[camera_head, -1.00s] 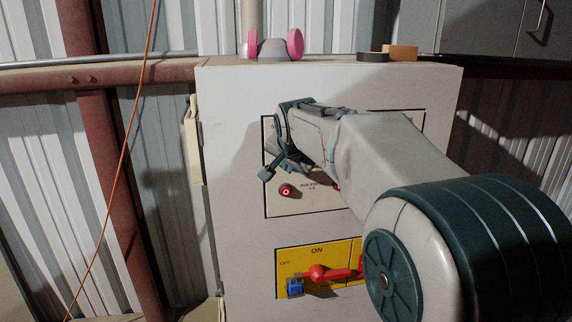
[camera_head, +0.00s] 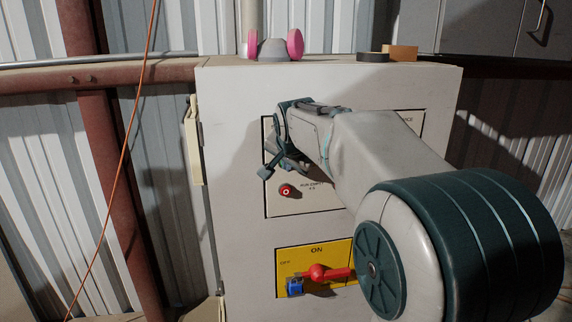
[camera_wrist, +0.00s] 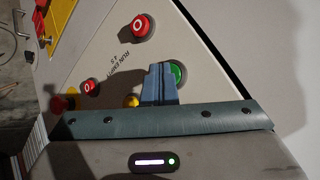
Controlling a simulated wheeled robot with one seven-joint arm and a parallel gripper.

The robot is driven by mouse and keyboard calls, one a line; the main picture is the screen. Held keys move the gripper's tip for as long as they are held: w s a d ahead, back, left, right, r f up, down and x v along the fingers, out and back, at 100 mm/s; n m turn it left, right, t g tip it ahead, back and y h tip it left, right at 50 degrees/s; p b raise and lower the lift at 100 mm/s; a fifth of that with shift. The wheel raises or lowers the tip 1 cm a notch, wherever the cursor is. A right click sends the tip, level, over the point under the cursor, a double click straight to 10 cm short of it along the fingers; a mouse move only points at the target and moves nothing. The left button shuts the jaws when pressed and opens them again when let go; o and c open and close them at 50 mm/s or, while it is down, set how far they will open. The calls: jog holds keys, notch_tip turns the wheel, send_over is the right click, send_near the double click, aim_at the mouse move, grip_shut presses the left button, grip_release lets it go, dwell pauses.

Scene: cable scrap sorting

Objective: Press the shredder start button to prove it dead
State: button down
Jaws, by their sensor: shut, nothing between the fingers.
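The green button (camera_wrist: 179,72) on the control panel (camera_wrist: 100,60) shows in the wrist view, partly hidden behind my fingertips. My gripper (camera_wrist: 160,72) is shut and empty, its tips over the left part of that button. I cannot tell whether they touch it. In the head view my gripper (camera_head: 283,158) is at the cabinet's upper panel (camera_head: 285,208), and my arm hides the green button. A red button marked O (camera_head: 286,191) is below the gripper; it also shows in the wrist view (camera_wrist: 143,26). Another red button (camera_wrist: 89,87) and a yellow one (camera_wrist: 131,101) show there.
Below, a yellow ON/OFF plate (camera_head: 340,252) carries a red handle (camera_head: 330,273) lying roughly level and a blue padlock (camera_head: 294,287) at its left. An orange cable (camera_head: 120,165) hangs left.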

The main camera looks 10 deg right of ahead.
jog(key=shift+s+b, duration=0.55)
jog(key=shift+s, duration=0.25)
jog(key=shift+s, duration=0.1)
jog(key=s+b, duration=0.2)
jog(key=s, duration=0.3)
jog(key=shift+b, duration=0.3)
jog(key=s+f+n+g+p, duration=0.2)
jog(key=s+f, duration=0.2)
jog(key=s, duration=0.4)
jog(key=s+f+n+g+p, duration=0.2)
jog(key=s+f, duration=0.3)
jog(key=s, duration=0.4)
jog(key=s+f+n+g+y+p, duration=0.1)
jog(key=s+f+n+p, duration=0.3)
jog(key=s, duration=0.4)
jog(key=shift+s+f+g, duration=0.15)
jog(key=shift+f+g, duration=0.25)
jog(key=shift+g, duration=0.1)
